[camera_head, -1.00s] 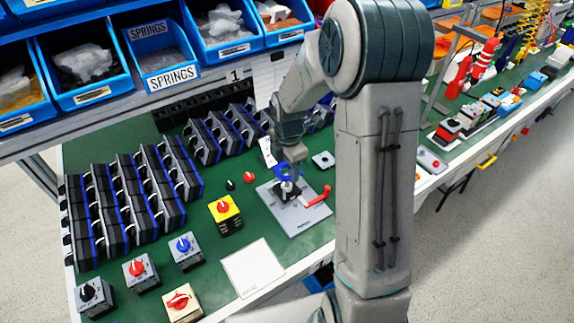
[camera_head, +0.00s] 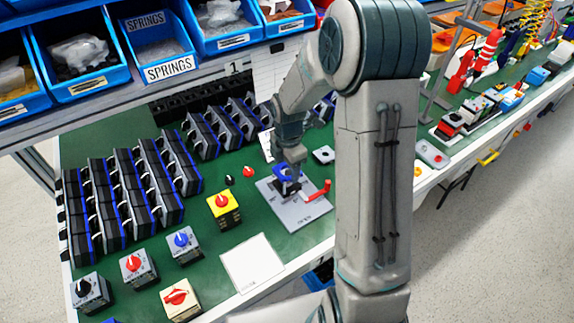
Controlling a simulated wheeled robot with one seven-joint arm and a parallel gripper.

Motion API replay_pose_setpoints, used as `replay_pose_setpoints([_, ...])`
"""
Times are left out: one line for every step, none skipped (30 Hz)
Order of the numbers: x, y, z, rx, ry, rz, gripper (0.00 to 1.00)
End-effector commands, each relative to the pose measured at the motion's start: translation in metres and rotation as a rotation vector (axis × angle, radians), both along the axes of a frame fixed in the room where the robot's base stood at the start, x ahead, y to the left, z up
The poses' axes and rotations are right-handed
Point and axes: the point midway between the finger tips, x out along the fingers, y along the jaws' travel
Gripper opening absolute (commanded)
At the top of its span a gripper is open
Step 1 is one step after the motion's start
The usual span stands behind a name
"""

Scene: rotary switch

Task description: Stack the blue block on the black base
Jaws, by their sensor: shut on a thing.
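My gripper (camera_head: 288,166) points down over the grey plate (camera_head: 303,217) on the green bench. It is shut on the small blue block (camera_head: 286,173), which its fingers partly cover. The black base (camera_head: 287,188) stands on the plate directly below the blue block. The two look very close or touching; at this size I cannot tell which. A red handle (camera_head: 318,192) sticks out to the right of the base.
A yellow switch box with a red knob (camera_head: 223,208) stands left of the plate. A white sheet (camera_head: 252,264) lies in front. Small red and black knobs lie left of the plate. Rows of black modules (camera_head: 120,205) fill the left side.

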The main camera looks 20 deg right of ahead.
Motion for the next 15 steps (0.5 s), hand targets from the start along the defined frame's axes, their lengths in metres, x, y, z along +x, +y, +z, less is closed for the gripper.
replay_pose_setpoints([0.0000,0.0000,-0.0028,0.000,0.000,0.000,0.35])
replay_pose_setpoints([0.0000,0.0000,-0.0037,0.000,0.000,0.000,0.35])
replay_pose_setpoints([0.0000,0.0000,-0.0049,0.000,0.000,0.000,0.35])
replay_pose_setpoints([0.0000,0.0000,-0.0058,0.000,0.000,0.000,0.35])
replay_pose_setpoints([0.0000,0.0000,-0.0066,0.000,0.000,0.000,0.35])
replay_pose_setpoints([0.0000,0.0000,-0.0078,0.000,0.000,0.000,0.35])
replay_pose_setpoints([0.0001,0.0000,-0.0087,0.000,0.000,0.000,0.35])
replay_pose_setpoints([0.0001,0.0000,-0.0094,0.000,0.000,0.000,0.35])
replay_pose_setpoints([0.0002,0.0001,-0.0087,0.000,0.000,0.000,0.63])
replay_pose_setpoints([0.0002,0.0001,-0.0082,0.000,0.000,0.000,0.71])
replay_pose_setpoints([0.0002,0.0001,-0.0082,0.000,0.000,0.000,0.80])
replay_pose_setpoints([0.0002,0.0001,-0.0082,0.000,0.000,0.000,0.83])
replay_pose_setpoints([0.0002,0.0001,-0.0082,0.000,0.000,0.000,0.83])
replay_pose_setpoints([0.0002,0.0001,-0.0082,0.000,0.000,0.000,0.83])
replay_pose_setpoints([0.0002,0.0001,-0.0081,0.000,0.000,0.000,0.83])
